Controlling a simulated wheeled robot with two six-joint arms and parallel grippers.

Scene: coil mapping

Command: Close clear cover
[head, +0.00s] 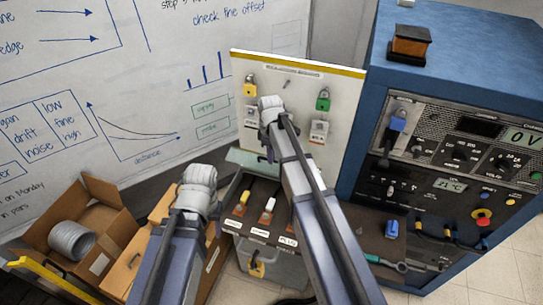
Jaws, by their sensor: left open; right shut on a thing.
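A pale greenish see-through strip (254,160), seemingly part of the clear cover, runs along the back of a dark tool tray (240,217) below the white board. The cover's other outlines are hard to make out. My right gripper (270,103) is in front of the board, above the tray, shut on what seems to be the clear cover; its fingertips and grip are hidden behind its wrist. My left gripper (199,178) is open, at the tray's left, apart from the board. Its fingers are mostly hidden. Tools with yellow, white and orange handles lie in the tray.
The white board (300,90) carries a yellow padlock (250,88), a green padlock (323,101) and tags. A blue instrument cabinet (385,70) stands at right. A cardboard box (108,205) with a grey coil (72,240) is at left. A whiteboard is behind.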

